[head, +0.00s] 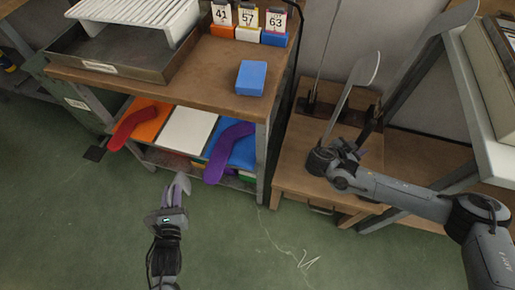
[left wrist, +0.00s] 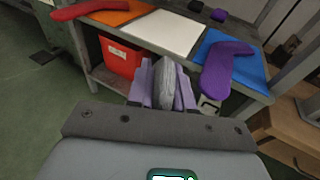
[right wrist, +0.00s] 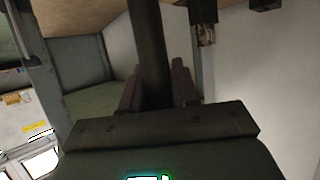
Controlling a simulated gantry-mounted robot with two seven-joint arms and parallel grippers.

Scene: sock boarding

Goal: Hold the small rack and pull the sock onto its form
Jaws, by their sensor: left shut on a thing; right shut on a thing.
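My left gripper (head: 179,190) is shut on a grey sock (left wrist: 167,84), with a lilac finger on each side of it in the left wrist view. It holds the sock above the green floor, in front of the shelf and well apart from the form. The pale flat form (head: 360,78) stands upright and leaning on the small wooden stand at the right. My right gripper (head: 347,148) is by the dark rack. In the right wrist view it is shut on a dark post (right wrist: 150,50); the post's far end is out of view.
A red sock (head: 132,122) lies on an orange mat, and a purple sock (head: 228,148) lies on a blue mat. The white mat (head: 187,130) between them is bare. A blue block (head: 251,78) and numbered cards (head: 247,17) are on the tabletop. A taller form (head: 440,32) stands further right.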

